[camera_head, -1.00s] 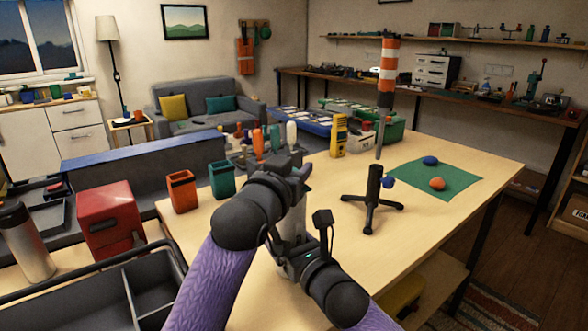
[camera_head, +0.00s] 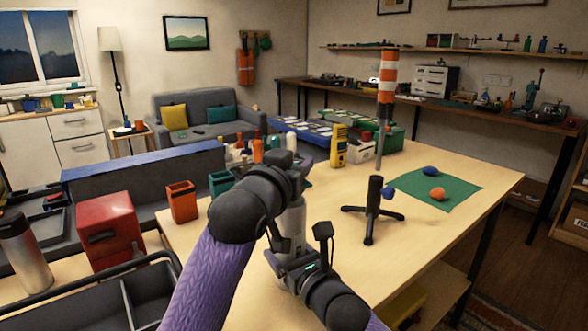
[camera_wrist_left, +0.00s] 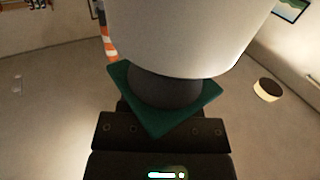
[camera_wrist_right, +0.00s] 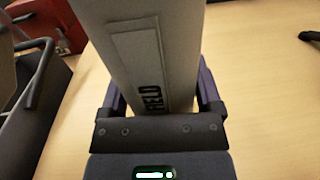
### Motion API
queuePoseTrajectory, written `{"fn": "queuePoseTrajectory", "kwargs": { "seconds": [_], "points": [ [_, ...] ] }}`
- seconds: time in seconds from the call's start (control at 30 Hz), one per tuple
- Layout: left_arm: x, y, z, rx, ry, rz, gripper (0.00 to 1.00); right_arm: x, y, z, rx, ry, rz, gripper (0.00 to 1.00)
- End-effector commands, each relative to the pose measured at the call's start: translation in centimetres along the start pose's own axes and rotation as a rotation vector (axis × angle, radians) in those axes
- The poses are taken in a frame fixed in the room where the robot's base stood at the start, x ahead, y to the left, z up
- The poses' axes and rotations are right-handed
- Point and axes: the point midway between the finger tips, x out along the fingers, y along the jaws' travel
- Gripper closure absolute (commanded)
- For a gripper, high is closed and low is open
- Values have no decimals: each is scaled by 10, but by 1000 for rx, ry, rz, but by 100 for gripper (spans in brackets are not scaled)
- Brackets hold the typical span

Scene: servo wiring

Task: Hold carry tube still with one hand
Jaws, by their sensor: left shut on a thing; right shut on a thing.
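The carry tube (camera_head: 291,228) is a pale grey cylinder, held upright above the near part of the wooden table. My left gripper (camera_head: 289,178) is at its upper end. In the left wrist view, the left gripper is shut around the dark end piece (camera_wrist_left: 165,90), and the pale tube body (camera_wrist_left: 190,35) fills the top. My right gripper (camera_head: 289,258) is shut on the tube's lower part. In the right wrist view, its fingers sit on both sides of the tube (camera_wrist_right: 150,60), which bears dark lettering. Parts of the tube are hidden by my grippers.
A small black tripod stand (camera_head: 373,210) is on the table (camera_head: 440,225) right of the tube. A green mat (camera_head: 460,195) with blue and orange balls lies beyond it. An orange bin (camera_head: 182,202) and red box (camera_head: 108,230) are left. The table's right side is fairly clear.

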Motion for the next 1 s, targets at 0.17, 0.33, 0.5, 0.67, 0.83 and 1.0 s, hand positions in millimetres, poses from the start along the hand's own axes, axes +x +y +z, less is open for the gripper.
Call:
{"fn": "queuePoseTrajectory", "kwargs": {
  "seconds": [0.17,0.33,0.5,0.67,0.83,1.0],
  "points": [
    [0,0,-5,0,1,0,100,0,0,0,0,1,0,85],
    [0,0,-17,-1,2,1,100,0,0,0,0,1,0,85],
    [0,0,-29,-1,1,0,100,0,0,0,0,1,0,85],
    [0,0,-39,-1,1,0,100,0,0,0,0,1,0,85],
    [0,0,-41,-1,0,0,100,0,0,0,0,1,0,85],
    [0,0,-41,-1,0,0,100,0,0,0,0,1,0,10]
  ]
}}
